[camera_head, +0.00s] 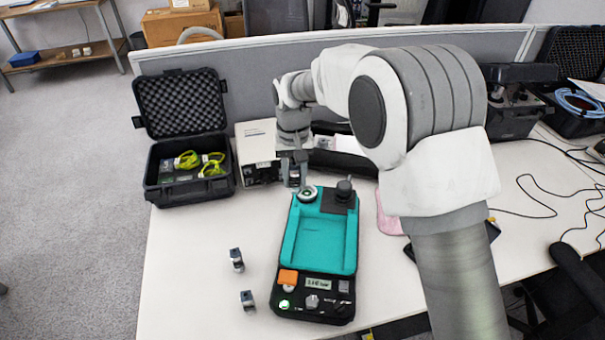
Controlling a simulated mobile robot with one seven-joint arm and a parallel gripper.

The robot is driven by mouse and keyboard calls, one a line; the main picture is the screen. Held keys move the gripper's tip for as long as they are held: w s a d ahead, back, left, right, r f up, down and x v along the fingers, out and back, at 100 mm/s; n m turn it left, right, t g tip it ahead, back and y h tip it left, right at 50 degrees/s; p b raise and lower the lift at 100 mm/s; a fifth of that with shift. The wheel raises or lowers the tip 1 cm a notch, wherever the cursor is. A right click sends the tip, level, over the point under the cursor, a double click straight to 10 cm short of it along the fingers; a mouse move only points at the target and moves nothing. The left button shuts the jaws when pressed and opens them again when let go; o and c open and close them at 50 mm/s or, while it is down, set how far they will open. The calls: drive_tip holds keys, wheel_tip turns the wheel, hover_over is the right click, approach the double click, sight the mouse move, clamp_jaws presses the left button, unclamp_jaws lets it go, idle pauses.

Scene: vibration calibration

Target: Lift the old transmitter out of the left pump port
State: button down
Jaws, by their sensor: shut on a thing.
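The pump (319,245) is a teal and black unit with a small display, lying on the white table. Its left port (307,194) is a pale ring with a dark green centre at the far left corner, and nothing visibly stands in it. A dark knob-topped part (344,190) stands at the far right corner. My gripper (296,168) points down just behind and left of the left port. It is shut on the old transmitter (294,181), a small grey and dark piece mostly hidden by the fingers. The transmitter appears apart from the port; its exact height is unclear.
Two small grey transmitters (236,259) (247,299) stand on the table left of the pump. An open black case (190,192) with yellow-green coils is at the back left. A beige box instrument (257,150) stands close behind my gripper.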

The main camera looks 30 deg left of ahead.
drive_tip(key=s+r+p, duration=0.3)
drive_tip(key=s+r, duration=0.1)
drive_tip(key=r, duration=0.2)
drive_tip(key=shift+s+d+r, duration=0.15)
drive_tip(key=shift+r, duration=0.2)
idle(0.5)
